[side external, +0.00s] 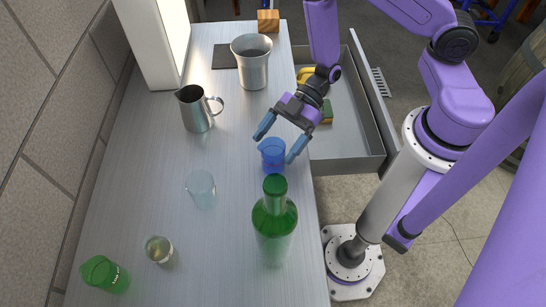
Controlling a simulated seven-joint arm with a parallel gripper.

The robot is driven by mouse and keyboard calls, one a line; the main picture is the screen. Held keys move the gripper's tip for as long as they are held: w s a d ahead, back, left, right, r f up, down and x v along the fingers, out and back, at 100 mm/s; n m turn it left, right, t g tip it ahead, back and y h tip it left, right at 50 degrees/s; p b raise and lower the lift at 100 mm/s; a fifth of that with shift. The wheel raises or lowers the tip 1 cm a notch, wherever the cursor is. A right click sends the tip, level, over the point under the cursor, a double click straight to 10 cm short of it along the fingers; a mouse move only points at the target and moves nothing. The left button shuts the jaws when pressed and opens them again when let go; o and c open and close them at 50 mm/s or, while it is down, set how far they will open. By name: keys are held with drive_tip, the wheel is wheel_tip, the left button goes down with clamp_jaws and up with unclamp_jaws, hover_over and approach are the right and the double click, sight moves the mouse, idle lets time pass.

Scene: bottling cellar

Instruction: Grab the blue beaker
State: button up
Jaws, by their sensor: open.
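The blue beaker (272,154) stands upright on the metal counter, close to its right edge, behind the green bottle. It is small and see-through. My gripper (276,145) is open, with one blue finger to the upper left of the beaker and the other to its right. The fingertips are around the beaker's rim in this view. I cannot tell the exact height of the fingers or whether either touches the beaker.
A green bottle (274,224) stands just in front of the beaker. A steel pitcher (198,109) and steel tumbler (252,62) stand behind. An open drawer (348,165) juts right.

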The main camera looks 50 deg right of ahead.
sight(266, 159)
drive_tip(key=shift+x, duration=1.95)
drive_tip(key=shift+s, duration=0.1)
drive_tip(key=shift+c, duration=0.3)
drive_tip(key=c, duration=1)
drive_tip(key=shift+r, duration=0.2)
